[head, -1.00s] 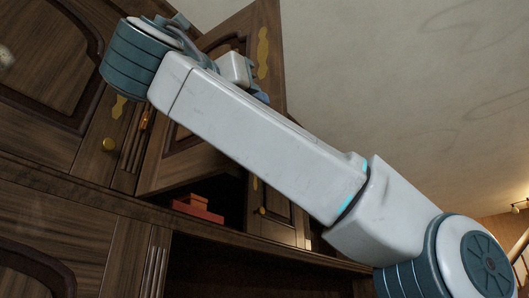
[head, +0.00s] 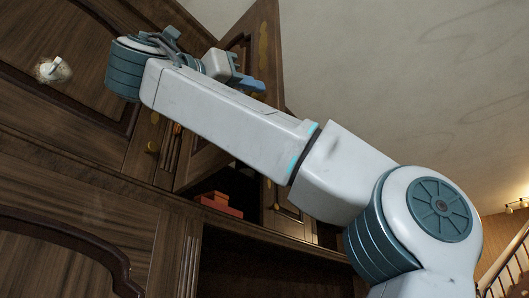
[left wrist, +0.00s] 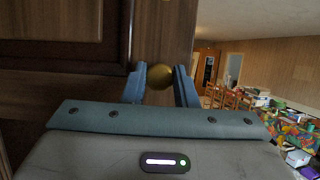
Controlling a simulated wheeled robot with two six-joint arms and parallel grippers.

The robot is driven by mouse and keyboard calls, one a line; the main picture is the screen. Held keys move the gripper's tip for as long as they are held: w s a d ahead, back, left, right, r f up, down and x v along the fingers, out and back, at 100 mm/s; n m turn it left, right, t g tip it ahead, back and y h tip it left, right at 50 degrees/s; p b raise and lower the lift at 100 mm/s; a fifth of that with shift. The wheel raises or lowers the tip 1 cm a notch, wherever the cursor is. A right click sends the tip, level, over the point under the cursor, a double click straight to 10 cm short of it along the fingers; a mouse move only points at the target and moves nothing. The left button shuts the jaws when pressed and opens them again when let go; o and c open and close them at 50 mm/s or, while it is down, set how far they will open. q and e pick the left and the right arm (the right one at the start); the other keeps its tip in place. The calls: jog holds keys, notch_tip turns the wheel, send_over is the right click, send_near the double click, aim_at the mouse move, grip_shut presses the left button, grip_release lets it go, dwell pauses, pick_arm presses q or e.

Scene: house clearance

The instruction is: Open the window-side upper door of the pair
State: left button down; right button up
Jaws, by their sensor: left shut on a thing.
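The dark wooden upper door (head: 238,42) stands partly open, swung out from the cabinet, with its lower part and the dark interior showing below my arm. In the left wrist view, the two blue fingers of my left gripper (left wrist: 160,82) are shut on a round brass knob (left wrist: 159,75) on the door's wooden edge strip. The gripper also shows in the head view (head: 251,84), in front of the door; the held knob is hidden there. The neighbouring upper door (head: 75,75) looks shut and has its own brass knob (head: 153,147). My right gripper is not in view.
Red boxes (head: 218,203) lie inside the opened compartment. A pale ceiling and stair railing (head: 505,270) are at right. The left wrist view shows chairs (left wrist: 219,94) and a cluttered colourful pile (left wrist: 283,118) farther off.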

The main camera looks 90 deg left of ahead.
pick_arm(q)
jog(key=shift+s+r, duration=0.1)
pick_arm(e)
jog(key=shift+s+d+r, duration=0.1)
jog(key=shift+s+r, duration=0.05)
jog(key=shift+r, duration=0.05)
pick_arm(q)
jog(key=c, duration=1.1)
grip_release()
jog(key=shift+c, duration=0.2)
jog(key=shift+d, duration=0.1)
jog(key=b+v, duration=0.6)
jog(key=v, duration=0.5)
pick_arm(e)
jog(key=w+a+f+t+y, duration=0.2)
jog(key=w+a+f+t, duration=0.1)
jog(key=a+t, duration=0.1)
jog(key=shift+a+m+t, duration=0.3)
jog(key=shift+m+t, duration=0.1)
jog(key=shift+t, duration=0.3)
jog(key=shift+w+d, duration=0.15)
